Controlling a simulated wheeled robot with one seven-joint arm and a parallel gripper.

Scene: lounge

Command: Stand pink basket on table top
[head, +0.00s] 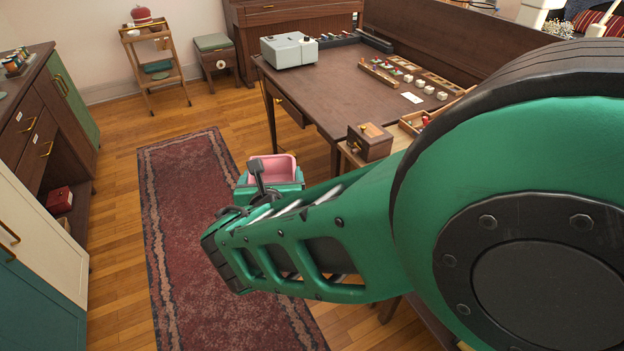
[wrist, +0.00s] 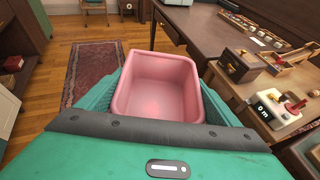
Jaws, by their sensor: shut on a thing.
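The pink basket (wrist: 158,87) is an open, empty box with rounded corners, seen from above in the wrist view. My gripper (wrist: 158,100) is shut on it, with a green finger on each side of its walls. In the head view the basket (head: 273,168) shows only in part beyond my green arm, held in the air over the floor and rug, left of the table. The dark wooden table top (head: 345,95) stands behind and to the right of the basket. The basket is apart from the table and looks about upright.
A grey-white machine (head: 289,50) stands on the table's far left corner. The middle of the top is mostly bare. A red rug (head: 200,220) lies left; a cabinet (head: 45,120) stands beyond it.

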